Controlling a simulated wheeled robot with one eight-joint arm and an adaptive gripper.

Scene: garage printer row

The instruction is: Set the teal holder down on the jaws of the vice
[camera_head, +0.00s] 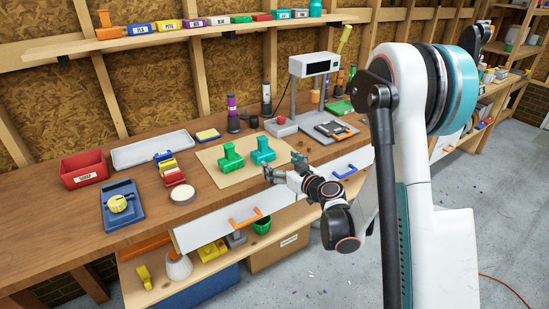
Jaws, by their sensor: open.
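The teal holder (262,152) stands on a tan mat (212,157) on the wooden bench, just right of a similar green holder (231,158). My gripper (281,166) is open at the bench's front edge, to the right of and nearer than the teal holder. Its fingers point toward the bench and appear empty, with a small gap to the teal holder in the picture. I cannot make out a vice for sure. A blue device with a round yellow part (121,203) sits at the left front of the bench.
A red bin (84,169) and a grey tray (152,149) stand at the back left. A round white-topped item (183,194) lies left of the mat. A printer (313,64) stands behind right.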

